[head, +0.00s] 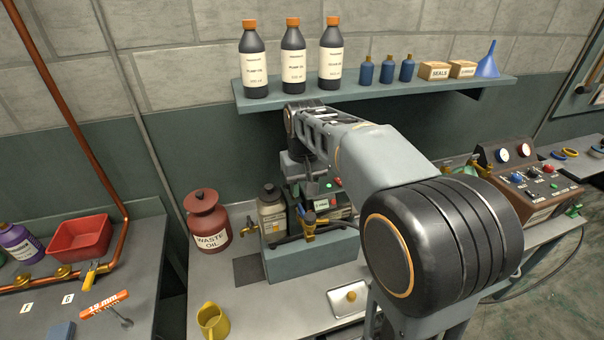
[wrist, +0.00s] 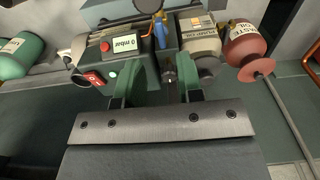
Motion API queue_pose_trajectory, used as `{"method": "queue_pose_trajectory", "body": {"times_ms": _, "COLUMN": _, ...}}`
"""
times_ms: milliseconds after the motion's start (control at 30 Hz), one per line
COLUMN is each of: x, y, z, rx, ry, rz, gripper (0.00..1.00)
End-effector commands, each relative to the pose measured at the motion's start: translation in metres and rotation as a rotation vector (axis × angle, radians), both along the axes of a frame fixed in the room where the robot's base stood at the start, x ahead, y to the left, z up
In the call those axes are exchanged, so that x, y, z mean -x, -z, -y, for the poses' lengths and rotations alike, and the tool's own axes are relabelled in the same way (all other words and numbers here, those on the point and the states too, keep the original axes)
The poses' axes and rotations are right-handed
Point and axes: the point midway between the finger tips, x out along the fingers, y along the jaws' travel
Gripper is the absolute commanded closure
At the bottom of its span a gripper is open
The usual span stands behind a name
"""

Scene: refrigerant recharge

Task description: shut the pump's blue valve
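The pump (head: 337,212) sits on a teal block (head: 330,256) on the bench, partly hidden behind my arm. It carries a "0 mbar" display, a red button and a green button, clear in the wrist view (wrist: 106,60). The blue valve handle (wrist: 160,34) stands on a brass fitting at the pump's edge; it also shows small in the head view (head: 309,218). My gripper (wrist: 157,66) is open, its two greenish fingers apart with nothing held between them. The blue handle lies beyond the fingertips, roughly in line with the gap. Contact cannot be told.
A waste oil can (head: 207,222) and an oil bottle (head: 271,213) stand left of the pump. A tray (head: 345,302) and a yellow jug (head: 212,320) are at the front. A shelf (head: 400,91) with bottles hangs behind. A gauge box (head: 530,185) stands right.

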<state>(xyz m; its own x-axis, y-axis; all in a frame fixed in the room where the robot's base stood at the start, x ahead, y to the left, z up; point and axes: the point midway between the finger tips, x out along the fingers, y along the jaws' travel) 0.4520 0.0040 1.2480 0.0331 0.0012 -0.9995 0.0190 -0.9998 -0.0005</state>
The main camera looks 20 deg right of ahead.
Motion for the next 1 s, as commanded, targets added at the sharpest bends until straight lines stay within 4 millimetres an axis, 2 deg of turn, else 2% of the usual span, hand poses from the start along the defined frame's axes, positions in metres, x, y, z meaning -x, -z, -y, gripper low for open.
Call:
{"method": "queue_pose_trajectory", "body": {"times_ms": 133, "x": -0.017, "y": -0.001, "z": 0.001, "rx": 0.002, "ry": 0.000, "rz": -0.027, "gripper": 0.66}}
{"method": "queue_pose_trajectory", "body": {"times_ms": 367, "x": -0.022, "y": 0.013, "z": 0.002, "rx": 0.002, "ry": 0.001, "rz": -0.037, "gripper": 0.66}}
{"method": "queue_pose_trajectory", "body": {"times_ms": 833, "x": -0.021, "y": 0.089, "z": 0.002, "rx": 0.002, "ry": 0.002, "rz": -0.034, "gripper": 0.66}}
{"method": "queue_pose_trajectory", "body": {"times_ms": 900, "x": -0.022, "y": 0.083, "z": 0.002, "rx": 0.002, "ry": 0.002, "rz": -0.032, "gripper": 0.66}}
{"method": "queue_pose_trajectory", "body": {"times_ms": 1000, "x": -0.022, "y": 0.083, "z": 0.002, "rx": 0.002, "ry": 0.002, "rz": -0.033, "gripper": 0.66}}
